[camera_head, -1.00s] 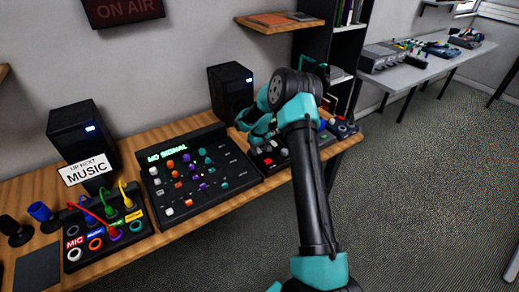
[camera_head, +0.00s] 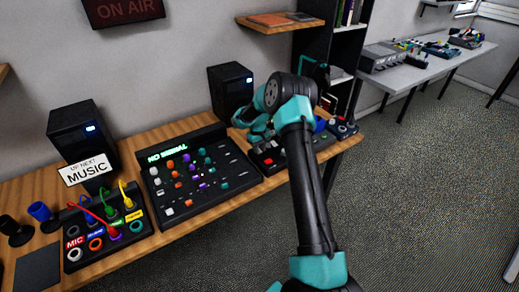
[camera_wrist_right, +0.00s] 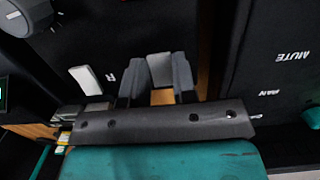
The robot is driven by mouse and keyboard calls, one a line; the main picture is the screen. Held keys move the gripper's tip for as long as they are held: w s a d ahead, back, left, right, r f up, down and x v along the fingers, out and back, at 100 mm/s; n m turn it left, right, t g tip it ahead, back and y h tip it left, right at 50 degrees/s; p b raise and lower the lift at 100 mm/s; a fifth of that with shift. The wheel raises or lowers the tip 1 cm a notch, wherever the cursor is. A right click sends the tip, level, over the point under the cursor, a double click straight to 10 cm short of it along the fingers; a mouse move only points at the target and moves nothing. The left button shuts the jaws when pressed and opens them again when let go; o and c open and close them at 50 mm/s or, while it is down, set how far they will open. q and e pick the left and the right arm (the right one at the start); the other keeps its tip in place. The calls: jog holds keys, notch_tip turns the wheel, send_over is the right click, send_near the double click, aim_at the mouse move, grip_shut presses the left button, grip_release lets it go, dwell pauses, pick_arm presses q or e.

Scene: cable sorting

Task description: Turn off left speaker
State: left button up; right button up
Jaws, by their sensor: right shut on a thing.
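The left speaker (camera_head: 75,133) is a black box behind the cable panel, with a lit blue light on its front. The right speaker (camera_head: 230,90) also has a lit blue light and stands behind the mixer's right end. My right gripper (camera_head: 255,128) is beside the right speaker, above the gap near the mixer's right side. In the right wrist view its fingers (camera_wrist_right: 160,75) are shut on a small grey piece (camera_wrist_right: 160,68); what this belongs to is hard to tell. A pale slider cap (camera_wrist_right: 85,78) lies beside the fingers. My left gripper is out of view.
The mixer (camera_head: 157,209) with a green NO SIGNAL display sits mid-desk. The cable panel (camera_head: 147,226) with coloured plugs and a MUSIC card (camera_head: 87,169) are at left. Another control box (camera_head: 265,160) is partly hidden by my right arm.

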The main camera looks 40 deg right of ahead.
jog(key=shift+w+g, duration=0.2)
jog(key=shift+g, duration=0.8)
jog(key=o, duration=0.9)
jog(key=shift+r, duration=0.1)
jog(key=v, duration=1.7)
jog(key=shift+d+r, duration=0.2)
jog(key=shift+d, duration=0.1)
jog(key=shift+s+d, duration=0.1)
